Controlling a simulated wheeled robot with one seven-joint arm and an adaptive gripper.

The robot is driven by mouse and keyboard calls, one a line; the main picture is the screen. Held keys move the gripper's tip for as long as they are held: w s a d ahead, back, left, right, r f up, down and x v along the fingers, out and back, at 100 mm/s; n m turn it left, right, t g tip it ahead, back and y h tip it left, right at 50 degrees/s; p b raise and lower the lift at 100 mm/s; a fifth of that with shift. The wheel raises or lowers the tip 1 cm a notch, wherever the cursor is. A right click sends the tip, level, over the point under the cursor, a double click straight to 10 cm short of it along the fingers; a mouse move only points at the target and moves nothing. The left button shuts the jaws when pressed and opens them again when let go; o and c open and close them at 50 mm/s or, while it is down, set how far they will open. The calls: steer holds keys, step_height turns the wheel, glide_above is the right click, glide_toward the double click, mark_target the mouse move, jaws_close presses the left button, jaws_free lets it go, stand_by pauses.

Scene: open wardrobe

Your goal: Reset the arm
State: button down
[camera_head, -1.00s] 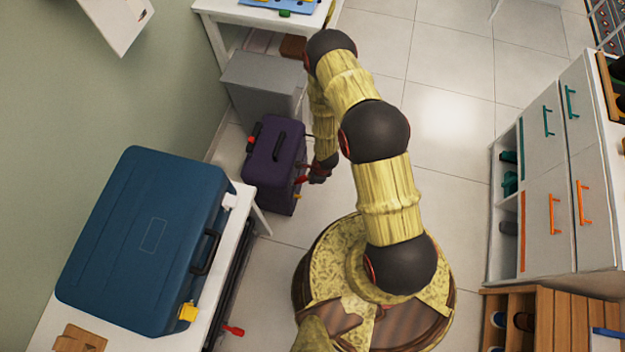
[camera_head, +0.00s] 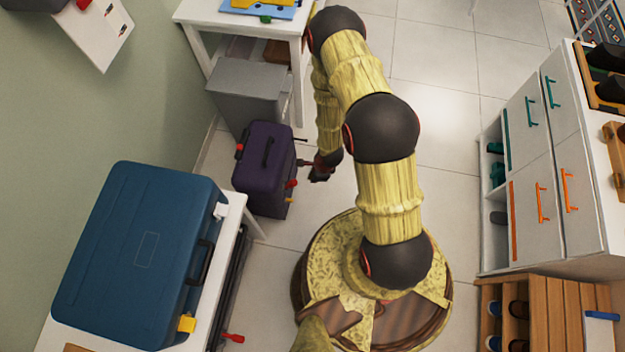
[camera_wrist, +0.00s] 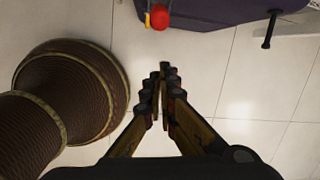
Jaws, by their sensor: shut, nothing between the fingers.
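My arm rises from my round base and bends over toward the back of the room in the head view. My gripper (camera_head: 318,174) hangs low beside the purple suitcase (camera_head: 266,165), just to its right. In the wrist view my gripper (camera_wrist: 161,72) is shut, with its fingertips together and nothing between them. Pale floor tiles lie beyond the fingertips. The purple suitcase (camera_wrist: 215,12) shows at the top of the wrist view, with a red knob (camera_wrist: 160,17) on it, apart from the fingers.
A large blue suitcase (camera_head: 140,255) lies on a white bench at left. A grey box (camera_head: 245,92) and a white table (camera_head: 240,19) stand behind the purple suitcase. A white cabinet (camera_head: 555,190) and wooden shoe rack (camera_head: 550,310) stand at right. The floor between is clear.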

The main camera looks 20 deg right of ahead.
steer(key=shift+s+r, duration=0.1)
steer(key=shift+r, duration=0.25)
stand_by(0.4)
steer(key=s+d+n+g, duration=0.2)
steer(key=s+n+g, duration=0.2)
steer(key=s+n, duration=0.45)
step_height(320, 180, up, 7)
steer(key=s+d+n+h, duration=0.1)
steer(key=n, duration=0.2)
steer(key=s+a+r+n+t+b, duration=0.1)
steer(key=r+n, duration=0.4)
steer(key=r, duration=2.1)
steer(key=s+a+r+n+t, duration=0.2)
steer(key=a+r+n+t, duration=0.2)
steer(key=r, duration=2.3)
steer(key=n+t, duration=0.2)
steer(key=shift+r+t+b, duration=0.2)
steer(key=shift+t+b, duration=0.1)
steer(key=shift+b, duration=0.1)
steer(key=shift+a+n, duration=0.1)
steer(key=shift+n, duration=0.15)
